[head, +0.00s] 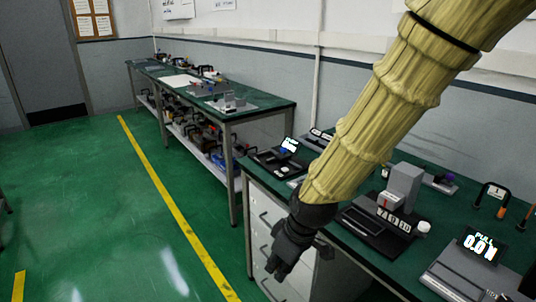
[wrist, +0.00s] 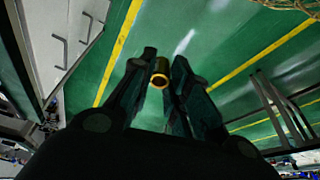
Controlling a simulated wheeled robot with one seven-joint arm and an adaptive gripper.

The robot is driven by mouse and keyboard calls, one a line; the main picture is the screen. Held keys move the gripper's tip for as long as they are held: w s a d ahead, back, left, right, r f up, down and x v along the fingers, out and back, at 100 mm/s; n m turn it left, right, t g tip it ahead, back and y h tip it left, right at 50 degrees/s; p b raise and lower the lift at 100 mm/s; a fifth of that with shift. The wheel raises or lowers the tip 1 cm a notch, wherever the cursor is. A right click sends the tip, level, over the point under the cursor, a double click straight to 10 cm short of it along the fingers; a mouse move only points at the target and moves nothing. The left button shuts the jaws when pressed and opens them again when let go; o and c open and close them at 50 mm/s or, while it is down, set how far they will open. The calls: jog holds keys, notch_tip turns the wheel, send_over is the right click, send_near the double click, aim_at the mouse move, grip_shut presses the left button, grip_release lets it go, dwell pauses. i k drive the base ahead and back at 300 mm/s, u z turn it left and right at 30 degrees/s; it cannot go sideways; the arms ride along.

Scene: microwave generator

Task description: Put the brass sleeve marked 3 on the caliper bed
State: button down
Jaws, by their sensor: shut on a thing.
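My gripper (head: 275,268) hangs fingers-down beside the drawer front of the near bench, above the floor in the head view. In the wrist view its two dark fingers are shut on a small brass sleeve (wrist: 160,75), with one open end showing. No number can be read on the sleeve. The sleeve cannot be made out in the head view. A dark device with a small lit display (head: 287,148) stands at the near bench's left end. I cannot tell whether it holds the caliper bed.
The near green bench (head: 345,247) carries a grey block device (head: 400,188) on a dark base and a pull-force unit (head: 478,250) at right. White drawers (head: 262,210) stand below its left end. A second bench (head: 265,103) with a shelf stands behind. The floor at left is clear.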

aim_at(267, 156)
jog(key=i, duration=1.8)
